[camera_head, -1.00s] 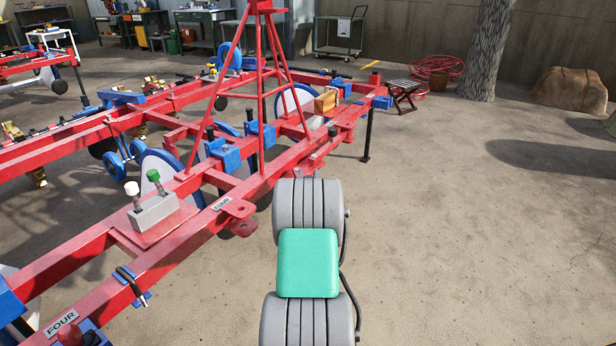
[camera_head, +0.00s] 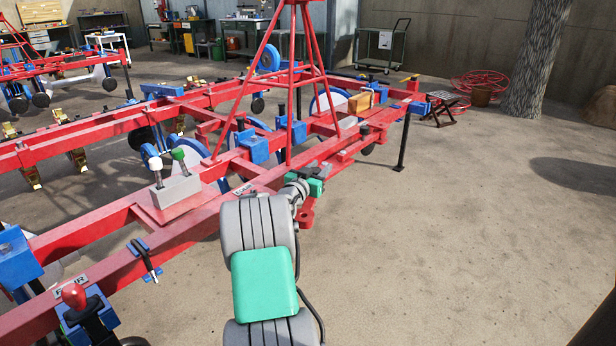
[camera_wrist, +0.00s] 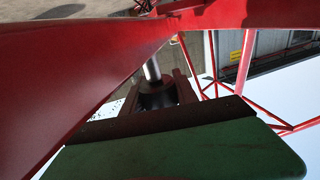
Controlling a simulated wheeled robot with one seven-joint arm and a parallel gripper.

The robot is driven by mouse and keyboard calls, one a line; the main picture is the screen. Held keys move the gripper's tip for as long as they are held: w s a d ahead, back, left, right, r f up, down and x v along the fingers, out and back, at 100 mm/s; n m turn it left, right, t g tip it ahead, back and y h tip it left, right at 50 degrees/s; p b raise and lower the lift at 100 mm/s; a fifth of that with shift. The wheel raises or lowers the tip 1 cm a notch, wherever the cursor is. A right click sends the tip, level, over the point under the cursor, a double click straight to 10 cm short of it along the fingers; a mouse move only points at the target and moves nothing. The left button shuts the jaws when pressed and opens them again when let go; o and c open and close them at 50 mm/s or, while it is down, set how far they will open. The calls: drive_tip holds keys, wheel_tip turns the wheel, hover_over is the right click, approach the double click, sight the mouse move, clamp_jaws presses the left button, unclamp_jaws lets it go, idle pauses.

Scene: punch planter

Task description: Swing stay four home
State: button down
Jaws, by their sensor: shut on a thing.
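The red machine frame (camera_head: 180,232) carries two plates reading FOUR; one FOUR plate (camera_head: 245,188) shows just left of my arm and the other (camera_head: 70,283) at lower left. My gripper (camera_head: 314,188), with green parts, is at the frame's near side. It is shut on a red part, apparently the stay; a red lug (camera_head: 306,216) shows just below it. My arm hides much of this spot. In the wrist view a large green gripper part fills the bottom, and a silver pin (camera_wrist: 152,70) above a dark round piece stands close beyond it.
A grey block (camera_head: 175,190) with a white and a green knob sits on the frame at left. A red-knobbed lever (camera_head: 74,296) stands at lower left. A red tripod mast (camera_head: 290,90) rises behind my gripper. The concrete floor at right is open up to a folding stool (camera_head: 440,108).

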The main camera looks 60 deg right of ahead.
drive_tip(key=shift+s+d, duration=0.1)
drive_tip(key=shift+s, duration=0.05)
drive_tip(key=c, duration=1.2)
unclamp_jaws()
drive_tip(key=shift+o, duration=1.3)
drive_tip(key=a+p, duration=0.2)
drive_tip(key=a, duration=0.5)
drive_tip(key=shift+s+a+r, duration=0.1)
drive_tip(key=shift+a, duration=0.1)
drive_tip(key=shift+s+a, duration=0.1)
drive_tip(key=shift+a, duration=0.2)
drive_tip(key=shift+c, duration=0.5)
